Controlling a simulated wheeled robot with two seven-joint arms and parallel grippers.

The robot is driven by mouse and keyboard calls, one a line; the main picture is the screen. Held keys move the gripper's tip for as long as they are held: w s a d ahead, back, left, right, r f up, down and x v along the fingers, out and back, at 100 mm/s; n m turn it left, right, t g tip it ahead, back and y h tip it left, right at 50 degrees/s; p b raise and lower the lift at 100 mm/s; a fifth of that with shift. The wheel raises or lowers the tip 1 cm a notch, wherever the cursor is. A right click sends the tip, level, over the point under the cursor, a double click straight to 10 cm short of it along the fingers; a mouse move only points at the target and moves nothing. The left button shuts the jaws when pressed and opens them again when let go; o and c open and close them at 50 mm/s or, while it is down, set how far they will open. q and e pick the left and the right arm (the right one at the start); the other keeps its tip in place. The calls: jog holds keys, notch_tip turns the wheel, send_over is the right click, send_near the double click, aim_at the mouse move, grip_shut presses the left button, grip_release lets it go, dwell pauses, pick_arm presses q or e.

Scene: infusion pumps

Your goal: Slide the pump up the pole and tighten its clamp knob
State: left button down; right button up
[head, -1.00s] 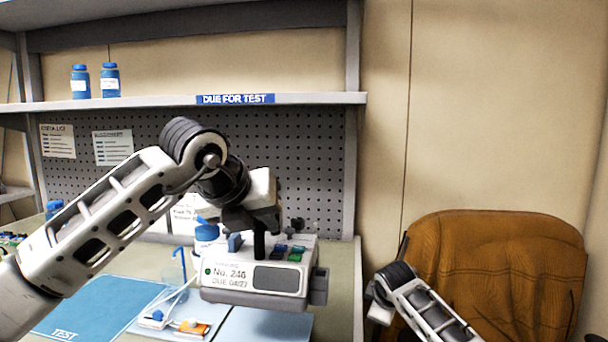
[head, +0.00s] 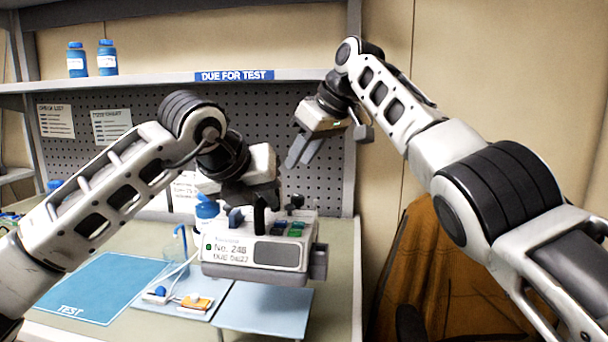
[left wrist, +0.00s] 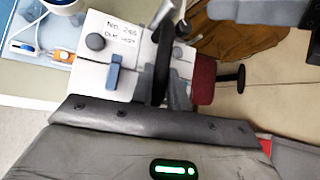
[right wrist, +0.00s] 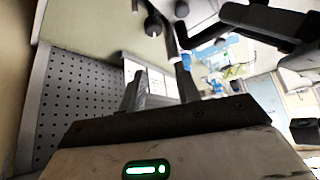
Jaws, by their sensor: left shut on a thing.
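The pump (head: 253,252), a white box labelled No. 246 with a dark grey panel, is upright above the front right of the bench. Its white face also shows in the left wrist view (left wrist: 130,40). My left gripper (head: 258,203) is shut on the black handle (head: 259,236) on the pump's top. A red block (left wrist: 204,80) with a black knob (left wrist: 240,79) sits at the pump's side in the left wrist view. My right gripper (head: 303,151) is open and empty, above and right of the pump; its fingers stand apart in the right wrist view (right wrist: 160,90). I make out no pole clearly.
A blue TEST mat (head: 90,285) and a tray with an orange-and-white connector (head: 195,303) lie on the bench. A blue-capped bottle (head: 206,208) stands behind the pump.

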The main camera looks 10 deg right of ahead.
aim_at(301, 196)
jog(key=shift+d+f, duration=0.1)
jog(key=shift+f, duration=3.65)
jog(key=c, duration=0.5)
